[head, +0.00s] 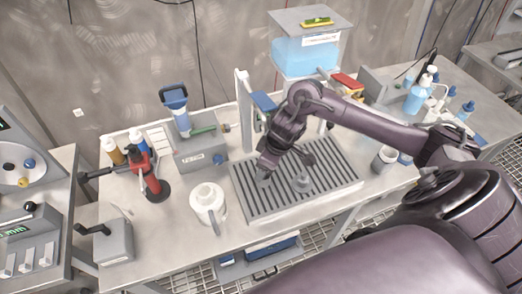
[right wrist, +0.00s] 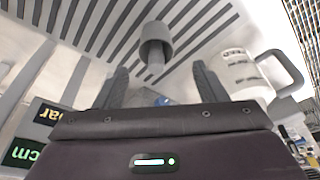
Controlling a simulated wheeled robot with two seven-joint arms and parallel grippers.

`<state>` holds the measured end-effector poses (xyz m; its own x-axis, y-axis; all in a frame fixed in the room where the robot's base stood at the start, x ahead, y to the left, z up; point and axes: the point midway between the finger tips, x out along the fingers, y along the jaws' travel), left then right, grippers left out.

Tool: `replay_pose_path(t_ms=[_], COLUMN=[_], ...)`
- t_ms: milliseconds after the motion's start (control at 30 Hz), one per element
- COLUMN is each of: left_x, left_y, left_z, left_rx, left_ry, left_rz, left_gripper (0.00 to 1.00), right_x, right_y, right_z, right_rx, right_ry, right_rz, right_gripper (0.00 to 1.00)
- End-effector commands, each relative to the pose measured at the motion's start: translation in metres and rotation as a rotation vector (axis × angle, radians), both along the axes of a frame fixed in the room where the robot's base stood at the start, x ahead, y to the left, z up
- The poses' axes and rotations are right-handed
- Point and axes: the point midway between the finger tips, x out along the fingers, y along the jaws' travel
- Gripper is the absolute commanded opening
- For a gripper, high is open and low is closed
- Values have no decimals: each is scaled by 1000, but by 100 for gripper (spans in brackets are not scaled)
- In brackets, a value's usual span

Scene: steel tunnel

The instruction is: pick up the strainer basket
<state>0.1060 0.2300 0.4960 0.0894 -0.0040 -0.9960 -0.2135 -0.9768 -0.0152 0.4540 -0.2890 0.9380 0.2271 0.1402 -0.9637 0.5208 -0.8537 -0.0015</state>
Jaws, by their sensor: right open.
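A small grey round piece with a narrow stem, which looks like the strainer basket (head: 302,183), stands on the slatted grey drain tray (head: 325,201). In the right wrist view a grey cylinder with a thinner stem (right wrist: 156,42), apparently the same piece, is ahead of my fingertips, centred between them. My right gripper (head: 264,178) is low over the left part of the tray, to the left of the piece in the head view. It is open with nothing between its fingers; I cannot tell the exact gap to the piece. My left gripper is not in view.
A white jug (head: 206,202) stands just left of the tray; it also shows in the right wrist view (right wrist: 245,72). A red-handled tool (head: 150,180), a grey box (head: 200,152) and a blue-filled tank (head: 305,55) stand around. Bottles (head: 418,95) are at right.

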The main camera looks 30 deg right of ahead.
Motion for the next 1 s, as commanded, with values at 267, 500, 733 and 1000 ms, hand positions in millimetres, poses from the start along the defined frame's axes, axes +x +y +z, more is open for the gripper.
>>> replay_pose_path(t_ms=[267, 500, 733, 1000], left_x=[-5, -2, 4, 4], left_y=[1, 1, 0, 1], left_z=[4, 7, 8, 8], left_rx=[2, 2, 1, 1], left_ry=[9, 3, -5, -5], left_rz=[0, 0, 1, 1], left_gripper=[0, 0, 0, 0], right_x=[6, 14, 15, 15], right_y=[1, 3, 3, 3], right_z=[-33, -64, -68, -67], right_rx=[0, -1, -2, -2], right_ry=[5, 1, -1, -2], right_rz=[-1, 1, 1, 1], right_gripper=[65, 65, 65, 36])
